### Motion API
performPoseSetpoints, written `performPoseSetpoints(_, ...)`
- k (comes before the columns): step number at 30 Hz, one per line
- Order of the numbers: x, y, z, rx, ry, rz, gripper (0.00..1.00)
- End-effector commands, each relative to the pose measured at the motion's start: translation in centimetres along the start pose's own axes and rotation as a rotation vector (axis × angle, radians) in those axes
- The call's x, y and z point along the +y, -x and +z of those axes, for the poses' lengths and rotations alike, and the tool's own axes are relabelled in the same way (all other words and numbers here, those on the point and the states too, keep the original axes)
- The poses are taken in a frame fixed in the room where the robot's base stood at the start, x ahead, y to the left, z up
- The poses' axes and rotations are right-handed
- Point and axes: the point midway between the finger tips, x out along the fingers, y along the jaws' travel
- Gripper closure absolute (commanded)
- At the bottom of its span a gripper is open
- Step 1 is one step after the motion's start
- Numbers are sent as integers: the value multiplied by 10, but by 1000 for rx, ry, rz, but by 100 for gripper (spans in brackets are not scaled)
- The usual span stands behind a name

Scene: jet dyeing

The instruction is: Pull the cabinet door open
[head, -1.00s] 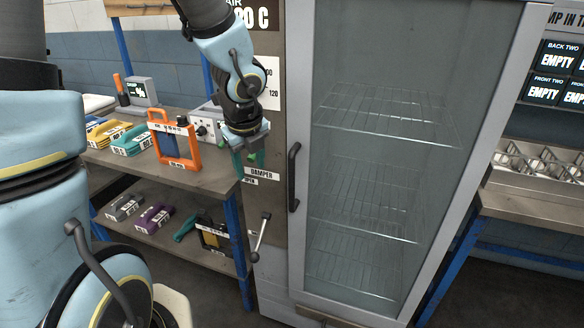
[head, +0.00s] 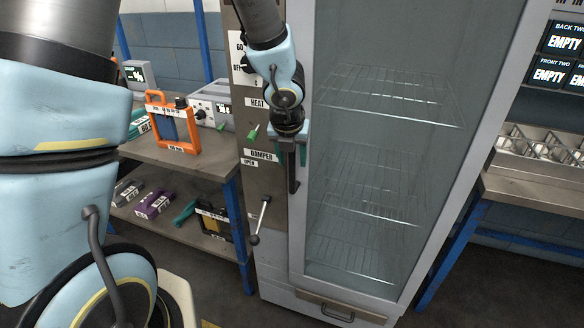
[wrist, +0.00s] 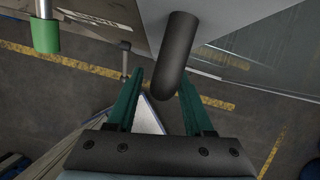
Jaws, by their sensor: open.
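The cabinet door (head: 375,135) is a tall glass panel in a grey frame and looks shut, with wire racks behind the glass. Its black vertical handle (head: 293,182) is on the left side of the frame. My gripper (head: 290,158) is open at the upper part of the handle, with its teal fingers pointing down. In the wrist view the dark handle (wrist: 178,55) comes down between the two open fingers of my gripper (wrist: 162,82), nearer the right one. I cannot tell whether either finger touches it. The gripper hides the handle's upper end in the head view.
A damper lever (head: 259,222) and a green knob (head: 253,132) stick out left of the door. A shelf bench (head: 200,162) with an orange-framed item (head: 172,122) stands further left. A lower drawer handle (head: 338,313) is below the door. A metal bench (head: 530,190) stands right.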

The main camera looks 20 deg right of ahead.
Motion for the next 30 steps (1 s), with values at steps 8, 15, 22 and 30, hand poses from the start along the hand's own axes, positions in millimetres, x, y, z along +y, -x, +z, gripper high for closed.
performPoseSetpoints(8, 0, -13, 0, -1, 1, 1, 48)
performPoseSetpoints(15, 0, -13, 1, -1, 1, 1, 54)
performPoseSetpoints(22, 0, -13, 0, -1, 1, 1, 80)
performPoseSetpoints(30, 0, -13, 0, -1, 1, 1, 100)
